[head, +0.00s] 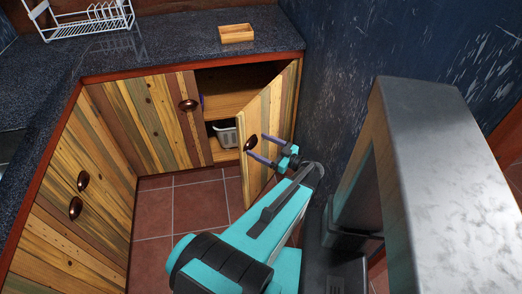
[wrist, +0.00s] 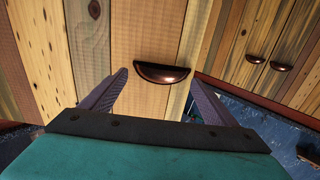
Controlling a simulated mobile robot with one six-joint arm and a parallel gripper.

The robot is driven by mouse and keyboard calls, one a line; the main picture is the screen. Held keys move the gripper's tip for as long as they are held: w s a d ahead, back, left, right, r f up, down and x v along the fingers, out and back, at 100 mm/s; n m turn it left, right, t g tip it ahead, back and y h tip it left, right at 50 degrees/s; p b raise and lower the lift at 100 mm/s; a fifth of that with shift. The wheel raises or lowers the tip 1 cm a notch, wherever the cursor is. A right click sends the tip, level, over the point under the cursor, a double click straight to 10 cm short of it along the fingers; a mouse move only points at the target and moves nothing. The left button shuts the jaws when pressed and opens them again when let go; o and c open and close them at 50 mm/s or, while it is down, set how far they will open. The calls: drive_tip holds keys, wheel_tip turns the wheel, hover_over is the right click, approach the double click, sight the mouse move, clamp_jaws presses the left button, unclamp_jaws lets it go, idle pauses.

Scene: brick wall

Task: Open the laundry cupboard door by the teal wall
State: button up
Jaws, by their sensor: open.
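The laundry cupboard door (head: 279,115), made of striped wooden planks, stands partly open beside the dark blue scratched wall (head: 340,60). Its free edge is swung out into the room. The door's dark bronze cup handle (head: 251,143) also shows in the wrist view (wrist: 161,73). My gripper (head: 256,145) is open at the door's front face, with its two purple fingers on either side of the handle. In the wrist view the handle lies between the fingertips (wrist: 158,76); I cannot tell whether they touch it.
Inside the cupboard are a wooden shelf (head: 228,101) and a pale basket (head: 226,134). A closed door (head: 150,125) adjoins the opening. The dark counter (head: 170,52) holds a dish rack (head: 85,22) and a wooden tray (head: 237,33). Tiled floor (head: 195,205) is clear before the cupboards.

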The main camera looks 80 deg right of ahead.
drive_tip(key=v, duration=0.7)
drive_tip(key=shift+s+b, duration=0.25)
drive_tip(key=shift+b, duration=0.1)
drive_tip(key=shift+c, duration=0.4)
